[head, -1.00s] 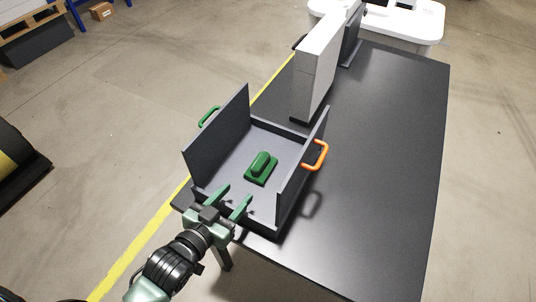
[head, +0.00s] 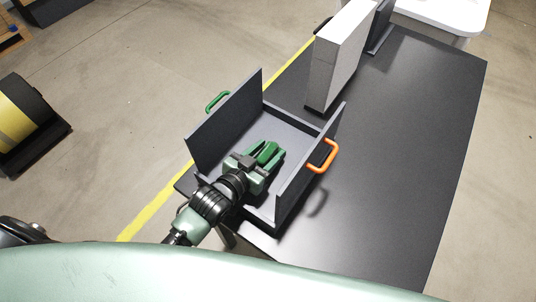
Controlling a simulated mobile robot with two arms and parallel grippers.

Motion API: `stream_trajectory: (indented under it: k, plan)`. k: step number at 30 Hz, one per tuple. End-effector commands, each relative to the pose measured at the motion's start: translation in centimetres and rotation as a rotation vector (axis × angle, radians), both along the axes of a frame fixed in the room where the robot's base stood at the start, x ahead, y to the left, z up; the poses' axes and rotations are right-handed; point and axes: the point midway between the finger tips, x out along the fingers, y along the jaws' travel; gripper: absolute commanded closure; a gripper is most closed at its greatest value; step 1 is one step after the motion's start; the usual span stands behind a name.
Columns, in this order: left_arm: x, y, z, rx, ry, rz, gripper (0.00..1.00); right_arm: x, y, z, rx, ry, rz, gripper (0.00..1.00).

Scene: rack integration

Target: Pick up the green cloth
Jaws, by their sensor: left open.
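The gripper body hides the near part of the cloth. My right gripper is not in view.
The tray has tall side walls, with a green handle (head: 217,101) on the left and an orange handle (head: 323,156) on the right. It stands on a black table (head: 400,150). A tall white-grey box (head: 338,60) stands behind it. The table's right side is clear.

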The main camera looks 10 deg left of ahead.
Motion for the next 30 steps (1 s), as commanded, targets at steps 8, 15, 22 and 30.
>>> stream_trajectory:
  k: [8,15,22,30]
  plan:
    - [0.1,-0.1,0.0,0.001,-0.001,0.000,0.62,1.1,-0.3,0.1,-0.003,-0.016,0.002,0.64]
    - [0.1,-0.1,0.0,0.001,-0.001,0.000,1.00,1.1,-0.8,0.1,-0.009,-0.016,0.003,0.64]
    - [0.1,0.0,0.1,0.001,-0.001,0.000,1.00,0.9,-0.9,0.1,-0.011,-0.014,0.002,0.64]
    - [0.2,-0.1,2.6,0.000,-0.004,-0.001,1.00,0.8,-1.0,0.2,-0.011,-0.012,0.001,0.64]
